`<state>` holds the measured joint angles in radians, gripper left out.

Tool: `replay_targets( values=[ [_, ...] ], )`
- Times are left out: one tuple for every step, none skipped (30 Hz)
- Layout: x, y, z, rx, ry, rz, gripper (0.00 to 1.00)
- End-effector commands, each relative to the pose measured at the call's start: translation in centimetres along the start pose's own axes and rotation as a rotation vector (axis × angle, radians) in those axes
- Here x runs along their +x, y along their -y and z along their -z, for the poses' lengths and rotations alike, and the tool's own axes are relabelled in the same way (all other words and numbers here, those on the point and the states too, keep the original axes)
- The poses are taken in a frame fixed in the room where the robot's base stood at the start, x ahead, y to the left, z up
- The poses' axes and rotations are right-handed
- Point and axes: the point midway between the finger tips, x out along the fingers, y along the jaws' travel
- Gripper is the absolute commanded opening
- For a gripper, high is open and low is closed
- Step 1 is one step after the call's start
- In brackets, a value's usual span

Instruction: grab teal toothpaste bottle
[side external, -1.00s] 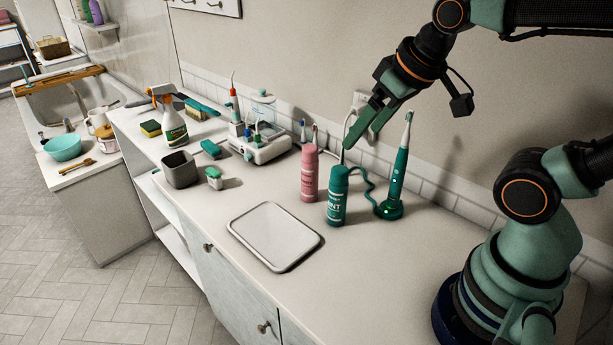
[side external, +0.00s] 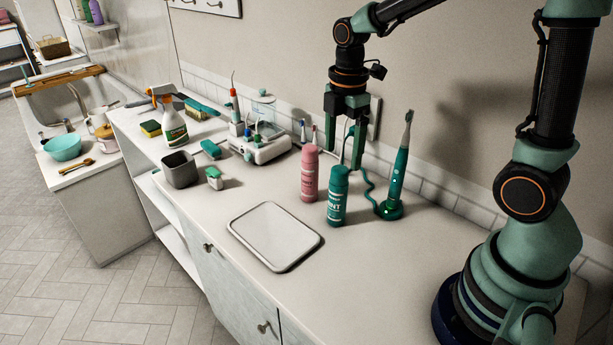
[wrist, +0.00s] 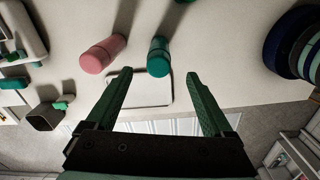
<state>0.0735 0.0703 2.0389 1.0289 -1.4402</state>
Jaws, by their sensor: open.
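The teal toothpaste bottle (side external: 337,197) stands upright on the counter in the side view, just right of a pink bottle (side external: 309,173). My gripper (side external: 344,158) is open, points down and hangs above and behind the two bottles. In the wrist view the teal bottle (wrist: 159,57) lies between the directions of my two open fingers (wrist: 160,80), beyond their tips. The pink bottle (wrist: 102,55) is to its left there. Nothing is between the fingers.
A teal electric toothbrush (side external: 394,182) with a cable stands right of the teal bottle. A white tray (side external: 275,237) lies in front. A grey cup (side external: 180,169) and a white device (side external: 262,146) are to the left. The counter's right front is clear.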

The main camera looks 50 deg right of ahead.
Motion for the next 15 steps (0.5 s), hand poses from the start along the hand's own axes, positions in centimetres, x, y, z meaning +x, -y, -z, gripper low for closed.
replay_targets(
  values=[
    [0.4, 0.0, 0.0, -0.011, 0.001, 0.006, 0.86],
    [0.8, 0.0, 0.0, -0.015, 0.001, 0.008, 0.86],
    [1.3, 0.0, 0.0, -0.016, 0.001, 0.009, 0.86],
    [1.8, 0.0, 0.0, -0.016, 0.001, 0.01, 0.86],
    [2.3, 0.1, 0.0, -0.016, 0.001, 0.01, 0.86],
    [3.0, 0.1, 0.0, -0.015, 0.001, 0.012, 0.86],
    [3.5, 0.1, 0.0, -0.015, 0.001, 0.01, 0.86],
    [4.1, 0.1, 0.0, -0.015, 0.001, 0.01, 0.86],
    [4.7, 0.1, 0.0, -0.014, 0.001, 0.011, 0.86],
    [5.2, 0.1, 0.0, -0.014, 0.001, 0.009, 0.86],
    [5.6, 0.1, 0.0, -0.014, 0.001, 0.01, 0.86],
    [6.0, 0.0, 0.0, -0.014, 0.001, 0.008, 0.86],
    [6.3, 0.0, 0.0, -0.014, 0.001, 0.008, 0.86],
    [6.5, 0.0, 0.0, -0.014, 0.001, 0.007, 0.86],
    [6.7, 0.0, 0.0, -0.013, 0.001, 0.006, 0.86]
  ],
)
